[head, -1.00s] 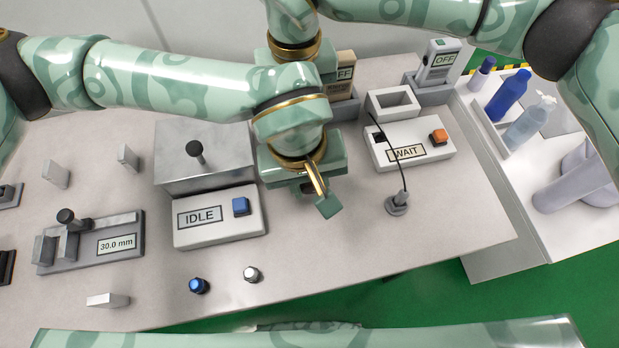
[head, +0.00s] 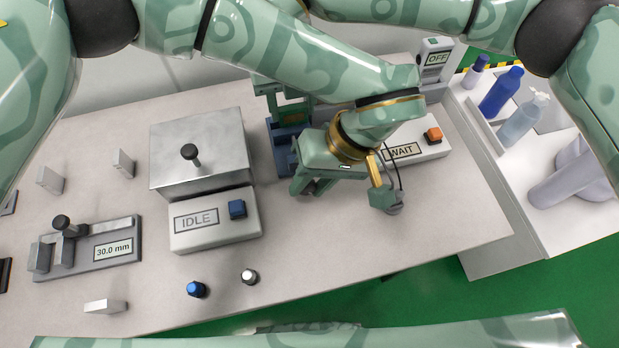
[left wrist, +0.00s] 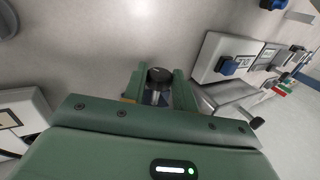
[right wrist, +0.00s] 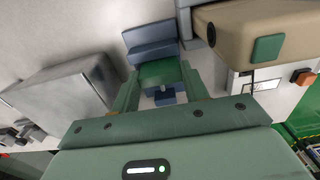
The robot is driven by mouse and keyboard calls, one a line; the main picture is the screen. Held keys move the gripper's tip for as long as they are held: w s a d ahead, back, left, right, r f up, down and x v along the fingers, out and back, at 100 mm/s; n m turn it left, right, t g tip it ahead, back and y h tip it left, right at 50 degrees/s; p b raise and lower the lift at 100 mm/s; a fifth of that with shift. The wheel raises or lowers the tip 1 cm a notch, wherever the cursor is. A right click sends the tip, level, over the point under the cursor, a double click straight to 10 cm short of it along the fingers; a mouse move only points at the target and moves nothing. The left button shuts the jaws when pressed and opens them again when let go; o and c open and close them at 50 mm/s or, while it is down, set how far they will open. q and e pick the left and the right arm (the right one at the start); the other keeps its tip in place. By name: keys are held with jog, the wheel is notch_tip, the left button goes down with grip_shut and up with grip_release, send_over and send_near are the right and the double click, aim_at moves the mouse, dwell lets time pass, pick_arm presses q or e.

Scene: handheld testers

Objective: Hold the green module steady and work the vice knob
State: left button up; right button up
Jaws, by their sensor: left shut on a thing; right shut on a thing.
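The green module (right wrist: 163,73) sits in the blue vice (right wrist: 150,52), between the fingers of my right gripper (right wrist: 160,92), which is shut on it. In the head view the blue vice (head: 283,147) stands right of the grey metal box, and my right gripper (head: 284,105) is above it, partly behind my left arm. My left gripper (left wrist: 158,88) is shut on the black vice knob (left wrist: 159,75), whose metal shaft shows below its cap. In the head view my left gripper (head: 312,190) is just in front of the vice and hides the knob.
The grey metal box (head: 200,155) with its IDLE panel (head: 212,220) stands left of the vice. The WAIT tester (head: 410,150) and an upright OFF tester (head: 435,60) are to the right. Two small knobs, one blue (head: 196,289), one white (head: 249,276), stand near the front edge.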

pick_arm(q)
jog(key=shift+d+f+y, duration=0.1)
jog(key=shift+y, duration=0.4)
jog(key=o, duration=1)
